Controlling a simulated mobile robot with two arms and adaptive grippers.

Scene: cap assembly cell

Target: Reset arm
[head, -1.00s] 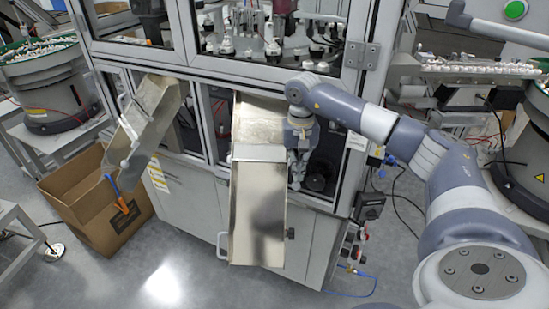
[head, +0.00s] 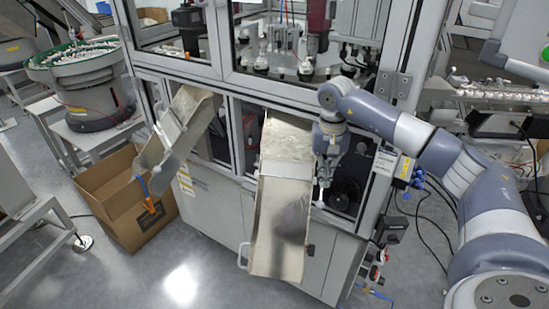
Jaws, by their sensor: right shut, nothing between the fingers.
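My right arm comes in from the right edge, and its gripper (head: 321,200) points down beside the right side of the long metal chute (head: 281,225). The gripper is small in the picture; its fingers look close together with nothing between them. I cannot tell whether it touches the chute's edge. My left gripper is not in view.
A second chute (head: 187,122) slopes toward an open cardboard box (head: 128,218) on the floor at left. The machine cabinet (head: 212,205) stands behind both chutes. A bowl feeder (head: 88,92) is at the upper left. Open floor (head: 190,280) lies in front.

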